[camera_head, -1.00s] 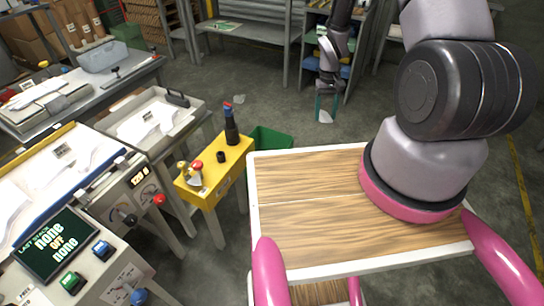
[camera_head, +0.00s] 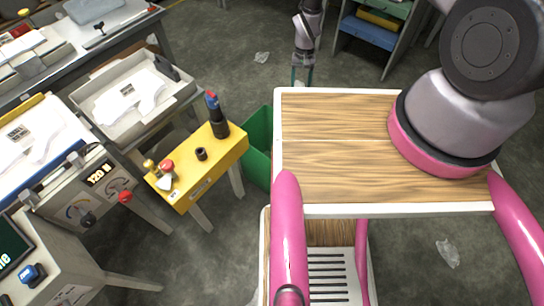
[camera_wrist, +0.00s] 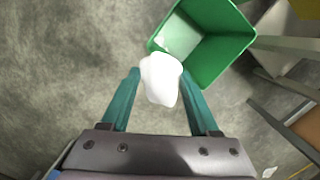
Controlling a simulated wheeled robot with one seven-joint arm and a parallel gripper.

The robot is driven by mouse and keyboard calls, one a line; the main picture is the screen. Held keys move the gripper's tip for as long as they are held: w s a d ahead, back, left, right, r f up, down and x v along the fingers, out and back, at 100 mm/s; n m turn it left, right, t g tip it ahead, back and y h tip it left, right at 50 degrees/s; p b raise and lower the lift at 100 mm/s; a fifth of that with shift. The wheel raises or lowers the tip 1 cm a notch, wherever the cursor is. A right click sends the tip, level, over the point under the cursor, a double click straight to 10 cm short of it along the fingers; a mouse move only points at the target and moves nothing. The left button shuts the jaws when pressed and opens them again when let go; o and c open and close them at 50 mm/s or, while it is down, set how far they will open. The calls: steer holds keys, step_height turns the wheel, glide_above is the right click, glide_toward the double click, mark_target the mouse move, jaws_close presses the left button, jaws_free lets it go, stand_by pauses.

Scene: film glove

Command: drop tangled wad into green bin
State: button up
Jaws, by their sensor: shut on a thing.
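My gripper (camera_wrist: 158,88) is shut on a white crumpled wad (camera_wrist: 161,82), which sits between the teal fingertips in the wrist view. In the head view my gripper (camera_head: 302,76) hangs behind the far edge of my wooden top, and the wad is hidden there. The green bin (camera_wrist: 228,57) opens just ahead and to the right of the wad in the wrist view, and the wad overlaps its near left corner. A small white scrap (camera_wrist: 162,43) shows inside the bin. The bin (camera_head: 259,140) is partly hidden in the head view.
A yellow stand (camera_head: 215,158) with a dark bottle (camera_head: 217,115) is left of the bin. Clear scraps lie on the floor, one at the back (camera_head: 262,57) and one at right (camera_head: 447,253). Film benches fill the left side. Shelves (camera_head: 372,30) stand behind.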

steer(key=s+a+f, duration=0.2)
steer(key=a+f, duration=0.3)
steer(key=f, duration=0.3)
steer(key=s+a+f, duration=0.2)
steer(key=a+f, duration=0.3)
steer(key=f, duration=0.3)
steer(key=shift+a+f+m, duration=0.2)
steer(key=shift+a+m, duration=0.1)
steer(key=shift+a, duration=0.05)
steer(key=o, duration=1.4)
steer(key=shift+r, duration=0.1)
steer(key=r, duration=0.3)
steer(key=w+r, duration=0.1)
steer(key=r, duration=0.6)
steer(key=shift+w+d+r, duration=0.1)
steer(key=shift+w+r, duration=0.2)
